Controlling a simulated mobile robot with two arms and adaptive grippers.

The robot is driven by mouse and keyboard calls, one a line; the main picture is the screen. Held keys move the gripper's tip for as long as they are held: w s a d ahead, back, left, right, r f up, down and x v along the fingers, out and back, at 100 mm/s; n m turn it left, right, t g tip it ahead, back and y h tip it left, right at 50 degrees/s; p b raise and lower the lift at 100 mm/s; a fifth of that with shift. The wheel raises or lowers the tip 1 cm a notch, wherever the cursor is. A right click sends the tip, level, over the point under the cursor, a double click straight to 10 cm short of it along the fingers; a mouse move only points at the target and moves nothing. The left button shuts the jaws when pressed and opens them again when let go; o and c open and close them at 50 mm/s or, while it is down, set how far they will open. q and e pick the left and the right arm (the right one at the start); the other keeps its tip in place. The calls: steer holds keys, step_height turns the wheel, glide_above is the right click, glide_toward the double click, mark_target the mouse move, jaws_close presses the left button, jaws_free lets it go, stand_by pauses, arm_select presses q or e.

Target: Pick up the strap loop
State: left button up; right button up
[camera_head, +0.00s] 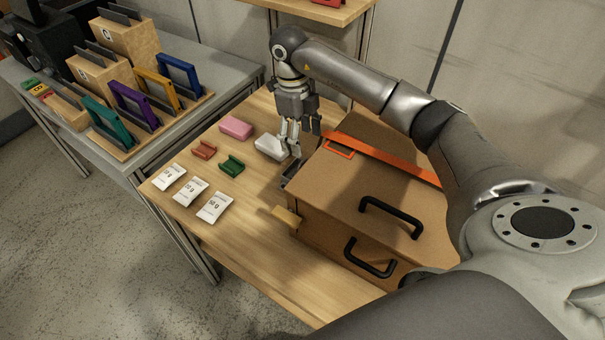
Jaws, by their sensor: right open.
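The strap (385,158) is a flat orange band across the top of a brown box (345,190). Its strap loop (338,149) shows as a small orange outline at the band's left end, by the box's far left edge. My right gripper (303,140) points down just left of the loop, apart from it in the picture. Its fingers are open, and I see nothing between them. How high the fingertips are above the table or box is hard to tell. My left gripper is not in view.
The box has black handles (391,217) and a wooden tab (286,217). A white block (271,147) lies close to the gripper. Pink (236,128), red (204,150) and green (231,166) pieces and white packets (190,191) lie left. The wooden table's front left is clear.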

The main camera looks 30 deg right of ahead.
mark_target(302, 161)
steer(key=shift+s+f, duration=0.15)
steer(key=shift+f, duration=0.45)
steer(key=shift+s+f, duration=0.15)
steer(key=shift+f, duration=1)
steer(key=f, duration=0.1)
steer(key=f+p, duration=0.1)
steer(key=f, duration=0.2)
steer(key=shift+s+a+f+p, duration=0.1)
steer(key=shift+s+a+p, duration=0.15)
steer(key=shift+s+p, duration=0.1)
steer(key=shift+f, duration=0.35)
steer(key=shift+c, duration=0.5)
jaws_close()
